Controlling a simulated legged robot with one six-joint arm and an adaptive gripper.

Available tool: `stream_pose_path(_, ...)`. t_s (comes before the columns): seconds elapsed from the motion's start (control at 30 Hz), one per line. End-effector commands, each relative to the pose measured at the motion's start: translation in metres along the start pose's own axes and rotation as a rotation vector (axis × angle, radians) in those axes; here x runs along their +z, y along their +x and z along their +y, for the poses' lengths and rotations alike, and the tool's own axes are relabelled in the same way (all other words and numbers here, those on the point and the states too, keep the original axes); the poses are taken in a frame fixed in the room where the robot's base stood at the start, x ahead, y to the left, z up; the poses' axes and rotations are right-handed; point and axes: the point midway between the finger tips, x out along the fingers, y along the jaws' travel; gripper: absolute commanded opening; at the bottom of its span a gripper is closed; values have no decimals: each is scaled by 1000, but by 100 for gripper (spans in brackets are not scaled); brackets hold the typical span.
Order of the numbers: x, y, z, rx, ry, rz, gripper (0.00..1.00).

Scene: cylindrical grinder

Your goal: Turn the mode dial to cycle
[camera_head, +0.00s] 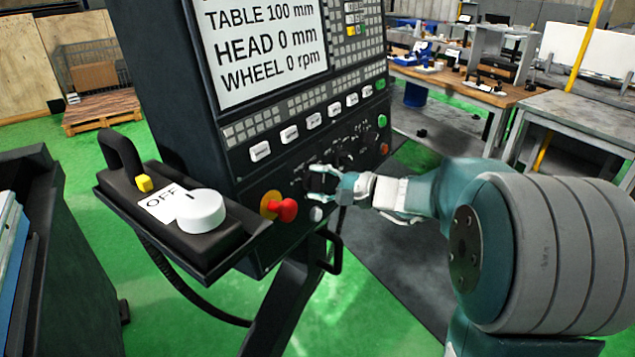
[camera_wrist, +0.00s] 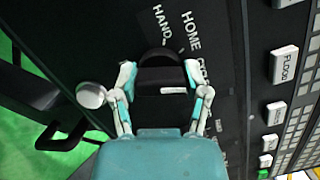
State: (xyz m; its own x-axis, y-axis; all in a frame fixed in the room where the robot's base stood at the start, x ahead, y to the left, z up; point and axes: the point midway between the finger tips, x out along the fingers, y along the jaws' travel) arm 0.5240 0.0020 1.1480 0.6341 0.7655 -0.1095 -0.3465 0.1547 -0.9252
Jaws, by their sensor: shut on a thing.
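The mode dial (camera_wrist: 160,80) is a black knob on the dark control panel, with a small white mark on it. Words beside it include HAND and HOME; other lettering is partly covered or too small to read, and I cannot tell which word the dial points to. My gripper (camera_wrist: 160,74) has one finger on each side of the knob and is shut on it. In the head view my gripper (camera_head: 319,181) is at the lower part of the panel, right of the red button, and largely hides the dial.
The red emergency button (camera_head: 286,209) is close left of my gripper. A white knob (camera_head: 201,210) beside an OFF label sits on a ledge further left. A round white button (camera_wrist: 91,95) is near my left finger. The screen (camera_head: 265,45) reads TABLE 100 mm, HEAD 0 mm, WHEEL 0 rpm.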

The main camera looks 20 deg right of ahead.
Motion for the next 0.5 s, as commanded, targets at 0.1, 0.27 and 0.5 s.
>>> stream_pose_path(0.1, -2, 0, 6, 10, 8, 5, 12)
stream_pose_path(0.27, -2, 0, 6, 10, 8, 4, 92)
stream_pose_path(0.5, -1, 0, 3, 5, 3, 2, 92)
